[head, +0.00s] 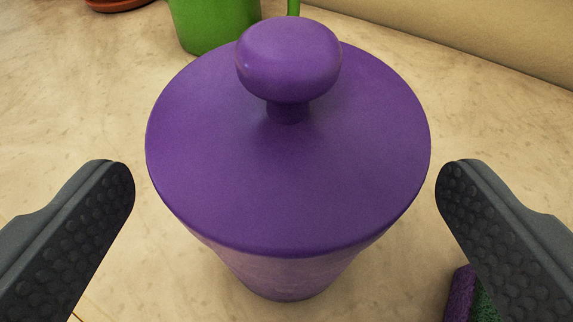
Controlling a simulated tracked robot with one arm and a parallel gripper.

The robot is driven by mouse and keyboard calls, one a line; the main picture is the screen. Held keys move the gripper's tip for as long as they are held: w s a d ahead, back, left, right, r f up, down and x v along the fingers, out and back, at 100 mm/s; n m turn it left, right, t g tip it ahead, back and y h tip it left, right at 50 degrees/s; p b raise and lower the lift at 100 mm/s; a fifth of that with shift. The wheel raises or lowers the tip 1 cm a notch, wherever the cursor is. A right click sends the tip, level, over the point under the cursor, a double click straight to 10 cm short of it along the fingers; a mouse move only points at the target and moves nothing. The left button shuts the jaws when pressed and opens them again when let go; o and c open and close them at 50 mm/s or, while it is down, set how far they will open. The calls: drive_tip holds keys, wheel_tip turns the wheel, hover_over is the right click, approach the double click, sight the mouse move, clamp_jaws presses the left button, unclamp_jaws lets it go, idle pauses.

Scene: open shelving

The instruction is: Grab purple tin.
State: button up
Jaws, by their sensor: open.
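The purple tin (285,185) stands upright in the middle of the head view, close to the camera. It has a round, wide lid with a knob (288,60) on top, and its body narrows toward the base. My gripper (286,190) is open, with one dark, studded finger to the left of the tin and one to the right. A gap shows between each fingertip and the lid's edge. The lower body of the tin is mostly hidden under the lid.
A green container (212,25) stands just behind the tin. An orange-red dish (118,4) is at the top left edge. A purple and green item (462,296) lies at the bottom right, partly behind the right finger. The beige surface (70,110) is clear at left.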

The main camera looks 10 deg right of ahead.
drive_tip(key=b+x, duration=0.1)
drive_tip(key=x, duration=0.2)
drive_tip(key=shift+w+f, duration=0.15)
drive_tip(key=shift+f, duration=0.15)
drive_tip(key=shift+w, duration=0.2)
drive_tip(key=c, duration=1.1)
drive_tip(key=shift+r, duration=0.1)
